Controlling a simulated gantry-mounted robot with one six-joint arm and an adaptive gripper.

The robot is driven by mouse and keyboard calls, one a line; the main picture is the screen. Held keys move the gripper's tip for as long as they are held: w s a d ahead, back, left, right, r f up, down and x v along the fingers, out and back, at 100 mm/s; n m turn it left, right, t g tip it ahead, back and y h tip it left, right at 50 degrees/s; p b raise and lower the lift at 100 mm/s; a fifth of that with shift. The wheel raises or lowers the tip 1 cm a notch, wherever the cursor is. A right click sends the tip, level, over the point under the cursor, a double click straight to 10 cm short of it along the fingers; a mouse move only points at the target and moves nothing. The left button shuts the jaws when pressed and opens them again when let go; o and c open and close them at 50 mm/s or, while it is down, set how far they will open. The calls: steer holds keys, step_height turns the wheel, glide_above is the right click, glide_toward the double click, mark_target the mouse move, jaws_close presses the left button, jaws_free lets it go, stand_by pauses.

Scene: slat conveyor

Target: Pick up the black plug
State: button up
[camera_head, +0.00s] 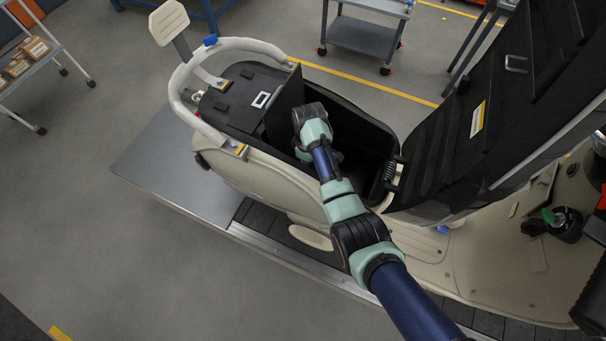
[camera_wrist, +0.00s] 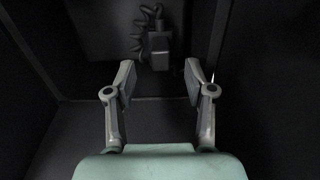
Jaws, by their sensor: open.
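The black plug (camera_wrist: 159,50) shows in the wrist view at the top middle, with a coiled dark cable (camera_wrist: 147,18) rising above it. It stands against the dark wall inside the scooter's storage bay. My gripper (camera_wrist: 160,80) is open and empty, its two fingers spread left and right just below the plug in the picture. The fingers do not appear to touch it. In the head view my arm reaches down into the open bay (camera_head: 372,135) of the cream scooter, and the fingers and plug are hidden there.
Dark bay walls stand close on both sides of my gripper. The raised black seat (camera_head: 465,130) is at the right of the bay, and a black panel (camera_head: 283,110) stands at its left. A cream grab rail (camera_head: 180,85) curves around the rear. A grey cart (camera_head: 365,38) stands behind.

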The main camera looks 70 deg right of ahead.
steer(key=f, duration=0.3)
steer(key=f+b, duration=0.1)
steer(key=f, duration=0.1)
steer(key=shift+w, duration=0.3)
jaws_close()
